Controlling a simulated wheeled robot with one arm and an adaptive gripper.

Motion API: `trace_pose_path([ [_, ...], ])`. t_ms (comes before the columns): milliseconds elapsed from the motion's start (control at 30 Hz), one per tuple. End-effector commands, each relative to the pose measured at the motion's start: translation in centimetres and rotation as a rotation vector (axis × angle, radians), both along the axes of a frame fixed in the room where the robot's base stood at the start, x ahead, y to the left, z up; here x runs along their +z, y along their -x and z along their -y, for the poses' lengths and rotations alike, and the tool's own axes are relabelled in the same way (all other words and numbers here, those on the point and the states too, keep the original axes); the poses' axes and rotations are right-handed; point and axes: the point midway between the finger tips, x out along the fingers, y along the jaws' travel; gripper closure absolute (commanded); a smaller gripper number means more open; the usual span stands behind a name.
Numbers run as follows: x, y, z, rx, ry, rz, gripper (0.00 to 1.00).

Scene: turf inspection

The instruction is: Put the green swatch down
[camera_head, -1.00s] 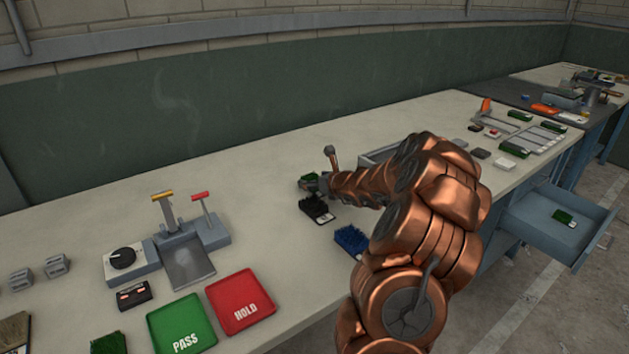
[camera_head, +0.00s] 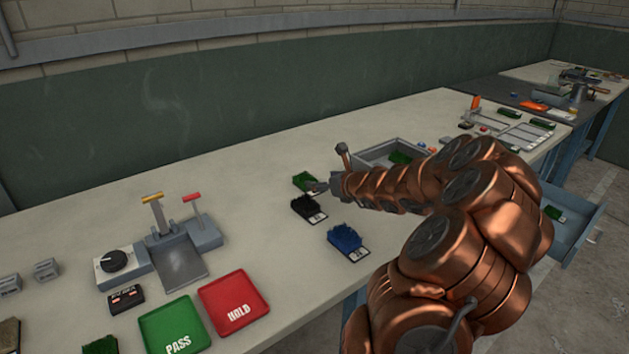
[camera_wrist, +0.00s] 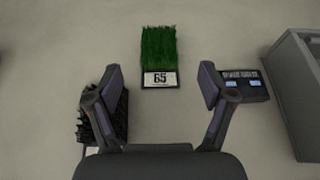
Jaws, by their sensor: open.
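The green swatch (camera_head: 305,181), a grass-like tuft with a white label reading 65, lies flat on the bench. In the wrist view the green swatch (camera_wrist: 158,50) is upright in the picture, just beyond my fingertips. My gripper (camera_wrist: 160,86) is open, its two fingers spread wide to either side of the label end, with nothing held. In the head view my gripper (camera_head: 318,187) is beside the swatch's right side, and its fingers are small there.
A black swatch (camera_head: 308,208) lies close in front, by the left finger in the wrist view (camera_wrist: 103,118). A blue swatch (camera_head: 346,241) is nearer. A black display box (camera_wrist: 246,86) and a grey tray wall (camera_wrist: 302,90) stand right. PASS (camera_head: 172,325) and HOLD trays (camera_head: 234,303) are left.

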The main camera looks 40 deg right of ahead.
Motion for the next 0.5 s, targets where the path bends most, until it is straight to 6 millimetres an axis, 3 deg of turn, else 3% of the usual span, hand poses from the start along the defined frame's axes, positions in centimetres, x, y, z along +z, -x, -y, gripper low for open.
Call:
trace_pose_path([
  [200,0.9,2.2,-0.3,0.000,-0.002,-0.001,0.19],
  [500,1.2,2.9,-0.3,0.001,0.000,-0.001,0.19],
])
